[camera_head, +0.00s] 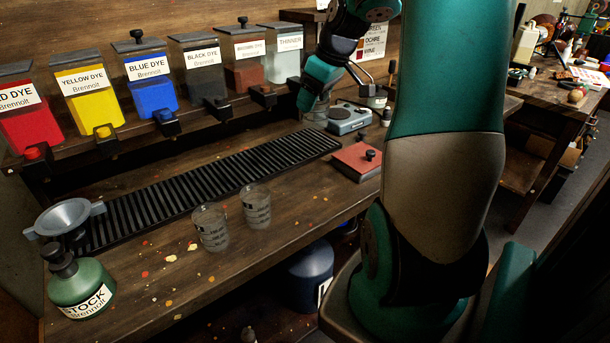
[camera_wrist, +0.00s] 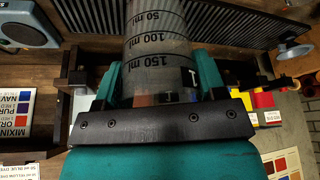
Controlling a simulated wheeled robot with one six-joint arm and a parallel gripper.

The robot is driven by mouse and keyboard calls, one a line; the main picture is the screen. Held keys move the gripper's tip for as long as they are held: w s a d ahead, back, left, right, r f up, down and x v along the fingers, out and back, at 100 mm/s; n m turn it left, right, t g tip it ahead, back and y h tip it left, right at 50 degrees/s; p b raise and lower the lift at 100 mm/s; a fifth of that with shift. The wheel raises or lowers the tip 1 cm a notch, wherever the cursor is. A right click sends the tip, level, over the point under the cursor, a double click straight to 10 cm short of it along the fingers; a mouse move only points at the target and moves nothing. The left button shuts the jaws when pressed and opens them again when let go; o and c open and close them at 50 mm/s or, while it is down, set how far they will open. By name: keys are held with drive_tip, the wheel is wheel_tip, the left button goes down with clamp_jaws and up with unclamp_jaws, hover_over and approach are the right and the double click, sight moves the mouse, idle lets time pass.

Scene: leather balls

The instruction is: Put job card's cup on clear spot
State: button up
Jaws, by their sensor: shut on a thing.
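My gripper (camera_head: 309,98) is at the back right of the bench, partly behind my own arm in the head view. In the wrist view my gripper (camera_wrist: 160,76) is shut on a clear graduated cup (camera_wrist: 157,48), with one finger on each side. Its printed marks read 50, 100 and 150 ml. Two similar cups, a left one (camera_head: 210,228) and a right one (camera_head: 257,206), stand upright on the bench front. A card with colour patches (camera_head: 373,42) is at the back wall; its text is only partly readable.
Dye bins (camera_head: 150,85) line the back shelf, with taps below. A black slatted rack (camera_head: 200,190) runs along the bench. A grey-blue scale (camera_head: 348,118) and a red box (camera_head: 357,161) are at right. A green stock bottle (camera_head: 80,285) and funnel (camera_head: 66,217) are at left.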

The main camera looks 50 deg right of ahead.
wheel_tip(320, 180, down, 18)
drive_tip(key=shift+f, duration=0.1)
drive_tip(key=shift+f, duration=0.1)
drive_tip(key=o, duration=0.9)
drive_tip(key=shift+c, duration=0.2)
drive_tip(key=shift+o, duration=0.2)
